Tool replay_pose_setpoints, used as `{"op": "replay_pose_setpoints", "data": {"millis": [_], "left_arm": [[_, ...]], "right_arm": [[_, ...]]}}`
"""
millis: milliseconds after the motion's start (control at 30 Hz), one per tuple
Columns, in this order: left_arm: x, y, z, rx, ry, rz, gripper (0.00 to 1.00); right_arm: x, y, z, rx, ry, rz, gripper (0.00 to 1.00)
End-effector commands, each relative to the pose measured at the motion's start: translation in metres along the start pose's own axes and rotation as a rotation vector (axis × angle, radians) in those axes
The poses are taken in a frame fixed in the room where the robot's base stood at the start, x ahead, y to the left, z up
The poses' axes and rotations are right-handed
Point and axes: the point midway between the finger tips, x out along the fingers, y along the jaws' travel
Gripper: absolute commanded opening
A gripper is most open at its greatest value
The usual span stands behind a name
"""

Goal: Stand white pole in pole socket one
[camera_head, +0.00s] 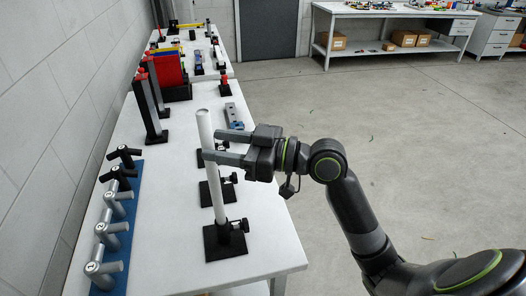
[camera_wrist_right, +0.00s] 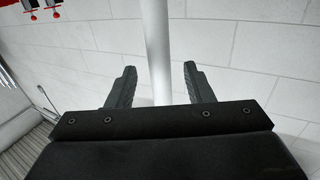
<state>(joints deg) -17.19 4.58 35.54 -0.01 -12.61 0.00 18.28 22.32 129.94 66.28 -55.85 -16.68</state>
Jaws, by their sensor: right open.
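The white pole (camera_head: 216,182) stands nearly upright, its foot in the black pole socket (camera_head: 225,241) nearest the front of the bench. I cannot tell which number this socket has. My right gripper (camera_head: 211,144) is open at the pole's upper part, with one finger crossing in front of the pole and the other behind it. In the right wrist view the pole (camera_wrist_right: 157,45) runs between the two spread fingers (camera_wrist_right: 160,85), with a gap on each side. My left gripper is not in view.
Another black socket (camera_head: 211,193) with a side knob sits just behind. A blue rack (camera_head: 117,262) with grey and black handled tools lies along the left. Dark upright posts (camera_head: 147,108) and coloured binders (camera_head: 169,70) stand farther back.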

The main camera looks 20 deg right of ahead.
Motion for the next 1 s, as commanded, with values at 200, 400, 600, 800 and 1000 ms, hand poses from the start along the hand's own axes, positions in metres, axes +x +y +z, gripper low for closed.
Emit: {"op": "replay_pose_setpoints", "data": {"millis": [200, 400, 600, 800, 1000], "left_arm": [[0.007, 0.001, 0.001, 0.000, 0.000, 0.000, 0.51], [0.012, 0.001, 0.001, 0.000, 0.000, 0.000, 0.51], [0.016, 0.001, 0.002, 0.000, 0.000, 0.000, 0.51], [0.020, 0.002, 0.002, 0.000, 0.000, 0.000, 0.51], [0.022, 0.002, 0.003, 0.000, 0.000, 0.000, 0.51]], "right_arm": [[-0.025, 0.001, 0.002, -0.004, -0.003, 0.003, 0.47], [-0.045, 0.001, 0.002, -0.003, -0.004, 0.003, 0.47], [-0.063, 0.000, 0.002, -0.002, -0.006, 0.001, 0.47], [-0.078, 0.000, 0.002, -0.004, -0.003, 0.001, 0.47], [-0.087, 0.000, 0.001, -0.001, -0.001, 0.001, 0.47]]}}
